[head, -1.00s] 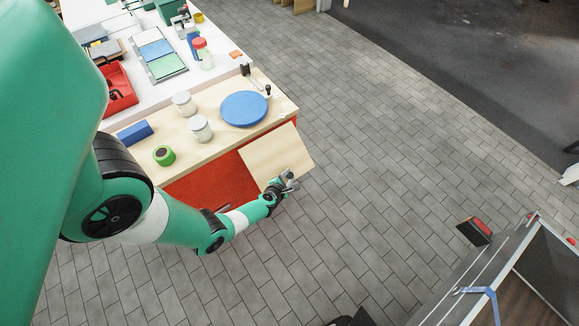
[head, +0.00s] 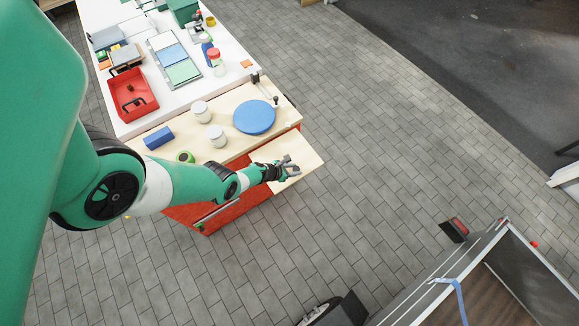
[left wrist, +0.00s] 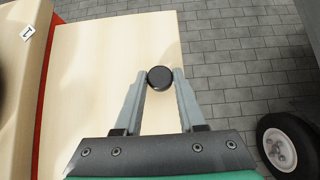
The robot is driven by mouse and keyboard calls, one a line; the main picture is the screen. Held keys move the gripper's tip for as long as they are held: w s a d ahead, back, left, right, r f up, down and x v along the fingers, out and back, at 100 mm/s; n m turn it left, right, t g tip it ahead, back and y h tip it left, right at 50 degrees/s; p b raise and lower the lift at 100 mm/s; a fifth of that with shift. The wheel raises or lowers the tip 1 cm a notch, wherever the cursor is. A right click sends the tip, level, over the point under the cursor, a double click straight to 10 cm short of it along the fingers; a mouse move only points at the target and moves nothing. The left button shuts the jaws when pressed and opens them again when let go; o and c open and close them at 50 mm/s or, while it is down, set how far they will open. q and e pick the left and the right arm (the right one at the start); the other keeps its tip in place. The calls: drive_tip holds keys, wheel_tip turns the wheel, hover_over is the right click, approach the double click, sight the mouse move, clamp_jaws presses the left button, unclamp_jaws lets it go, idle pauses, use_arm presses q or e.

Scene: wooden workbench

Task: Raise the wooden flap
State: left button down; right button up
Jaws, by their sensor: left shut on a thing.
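The wooden flap (head: 304,154) is a pale board at the near right end of the bench. It sticks out from the bench edge and looks close to level, though its exact angle is hard to judge. In the left wrist view the flap (left wrist: 85,85) fills the left and middle. My left gripper (head: 289,168) is at the flap's outer part. In the left wrist view my left gripper (left wrist: 160,82) has its fingers closed on a round black knob (left wrist: 160,77) near the flap's outer edge. My right gripper is not in view.
A metal-framed cart (head: 440,285) stands at lower right. Tiled floor is clear beside the flap.

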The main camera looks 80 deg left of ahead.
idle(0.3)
use_arm(q)
drive_tip(key=c, duration=0.5)
unclamp_jaws()
drive_tip(key=p+v, duration=0.6)
drive_tip(key=v, duration=0.1)
drive_tip(key=shift+w+a+r+p, duration=0.1)
drive_tip(key=shift+w+r+p, duration=0.1)
drive_tip(key=shift+p, duration=0.1)
drive_tip(key=shift+s+r, duration=0.1)
drive_tip(key=shift+s, duration=0.15)
drive_tip(key=shift+v, duration=2.15)
